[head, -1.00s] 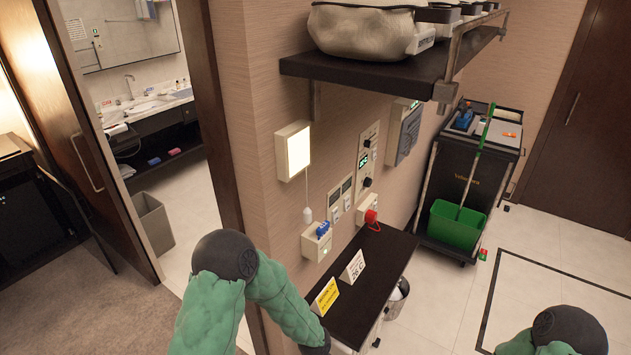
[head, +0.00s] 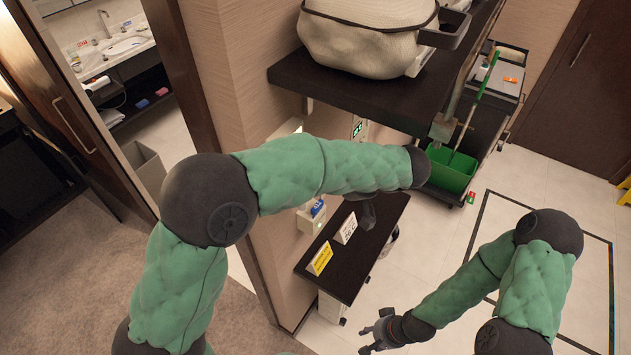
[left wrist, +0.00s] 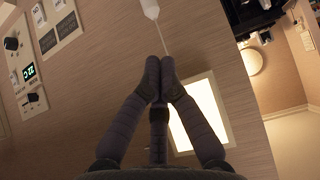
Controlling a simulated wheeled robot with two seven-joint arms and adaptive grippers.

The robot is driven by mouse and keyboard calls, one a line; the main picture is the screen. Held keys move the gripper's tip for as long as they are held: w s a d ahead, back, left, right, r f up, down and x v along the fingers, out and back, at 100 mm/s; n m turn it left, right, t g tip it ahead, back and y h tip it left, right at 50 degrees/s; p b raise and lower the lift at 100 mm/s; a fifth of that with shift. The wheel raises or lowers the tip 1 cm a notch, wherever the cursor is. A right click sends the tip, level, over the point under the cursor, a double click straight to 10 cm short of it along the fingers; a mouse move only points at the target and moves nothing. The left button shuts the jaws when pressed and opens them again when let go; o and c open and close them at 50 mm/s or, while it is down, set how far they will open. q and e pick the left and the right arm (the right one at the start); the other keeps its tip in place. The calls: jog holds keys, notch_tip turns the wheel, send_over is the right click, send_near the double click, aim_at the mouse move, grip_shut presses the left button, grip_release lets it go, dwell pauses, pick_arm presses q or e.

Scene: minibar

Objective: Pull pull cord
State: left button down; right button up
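The pull cord (left wrist: 157,31) shows in the left wrist view as a thin line with a white handle (left wrist: 150,9) at the top edge. It runs to the fingertips of my left gripper (left wrist: 160,64), which meet. I cannot tell if the cord is between them or behind. A lit square wall lamp (left wrist: 212,120) lies beyond the fingers. My right gripper (head: 365,340) is open and empty, low over the floor.
A dark shelf (head: 350,102) carrying a beige basket (head: 365,35) overhangs the left arm. Below is a dark cabinet top (head: 345,265) with two small signs. A cart (head: 500,85) with a green bucket (head: 449,172) stands behind. Wall controls (left wrist: 25,65) flank the lamp.

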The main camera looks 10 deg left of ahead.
pick_arm(q)
jog(key=p+x, duration=0.2)
jog(key=x, duration=0.7)
jog(key=shift+a+f, duration=0.1)
jog(key=shift+f, duration=0.05)
